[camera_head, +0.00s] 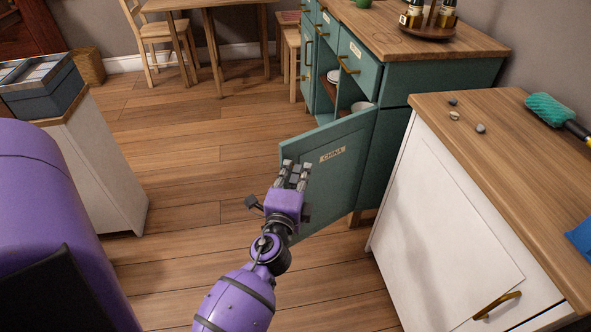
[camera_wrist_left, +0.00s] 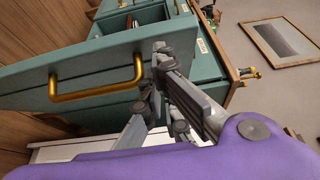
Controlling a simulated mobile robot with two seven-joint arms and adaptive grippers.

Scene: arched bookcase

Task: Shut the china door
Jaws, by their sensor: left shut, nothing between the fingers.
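The china door (camera_head: 337,160) is a teal panel labelled CHINA, standing open from the teal cabinet (camera_head: 430,74) with its labelled face towards me. My left gripper (camera_head: 296,168) is shut and empty, in front of the door near its free side. I cannot tell whether it touches the door. In the left wrist view, the left gripper's fingers (camera_wrist_left: 163,62) are close to a gold handle (camera_wrist_left: 97,82) on a teal panel, but not around it. That panel seems to be the door. My right gripper is out of view.
A white cabinet with a wooden top (camera_head: 478,113) stands close on the right, with a teal brush (camera_head: 549,109) and small stones on it. A white unit with a blue box (camera_head: 45,85) stands on the left. The wooden floor between is clear.

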